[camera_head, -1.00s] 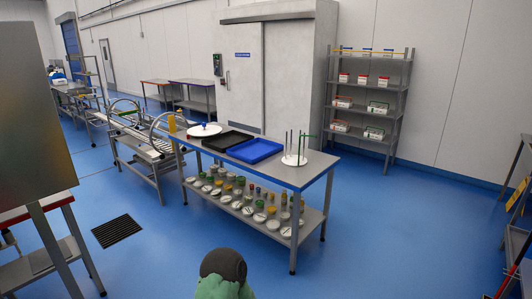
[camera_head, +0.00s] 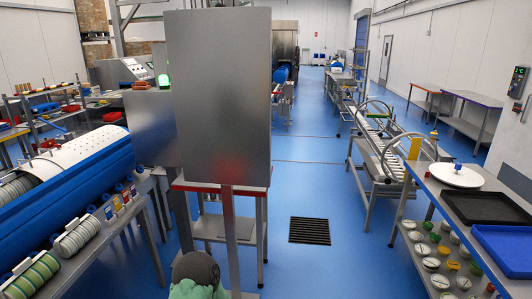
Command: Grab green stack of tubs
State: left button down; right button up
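A stack of tubs with green edges (camera_head: 32,276) lies on its side at the bottom left corner, partly cut off by the picture edge. It sits on the table in front of the blue and white machine. A similar stack with pale grey edges (camera_head: 76,236) lies just beyond it, to the right.
A blue and white cylindrical machine (camera_head: 75,175) stands at left. A tall grey metal panel (camera_head: 218,95) blocks the view at centre. A work table with a blue tray (camera_head: 505,248) is at right. Blue floor with a drain grate (camera_head: 309,230) lies open between.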

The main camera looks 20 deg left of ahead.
aim_at(31, 275)
jog(key=i+j+u, duration=0.15)
jog(key=i+u, duration=0.15)
jog(key=u, duration=0.15)
jog(key=i+u, duration=0.6)
jog(key=u, duration=0.25)
jog(key=i+l+u, duration=0.15)
jog(key=u, duration=0.3)
jog(key=i+l+u, duration=0.4)
jog(key=i+u, duration=0.2)
jog(key=u, duration=0.25)
jog(key=i+l+u, duration=0.1)
jog(key=u, duration=0.35)
jog(key=i+l+u, duration=0.2)
jog(key=u, duration=0.25)
jog(key=i+l+u, duration=0.15)
jog(key=u, duration=0.3)
jog(key=i+l+u, duration=0.1)
jog(key=l+u, duration=0.2)
jog(key=u, duration=0.15)
